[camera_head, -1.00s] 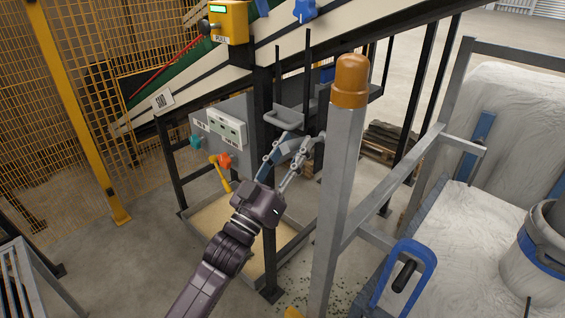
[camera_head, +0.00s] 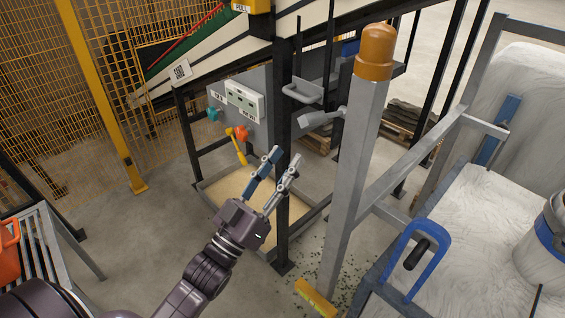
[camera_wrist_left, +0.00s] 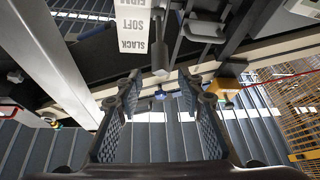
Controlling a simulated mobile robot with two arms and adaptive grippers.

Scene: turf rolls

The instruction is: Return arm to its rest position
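My left arm (camera_head: 205,270) reaches up from the bottom in the head view, dark purple-grey. My left gripper (camera_head: 286,157) is at its end, with two slim fingers apart and nothing between them. It is in front of the machine frame, below and left of a grey lever handle (camera_head: 322,118), apart from it. In the left wrist view the two padded fingers (camera_wrist_left: 160,88) stand wide apart. A white label reading FIRM, SOFT, SLACK (camera_wrist_left: 133,20) is beyond the left finger. My right gripper is not in view.
A grey post with an orange cap (camera_head: 350,170) stands just right of the gripper. A black upright (camera_head: 283,120) and a sand tray (camera_head: 215,190) are close behind it. A grey slatted stand (camera_head: 45,250) is at left. Bare floor (camera_head: 130,240) lies between stand and arm.

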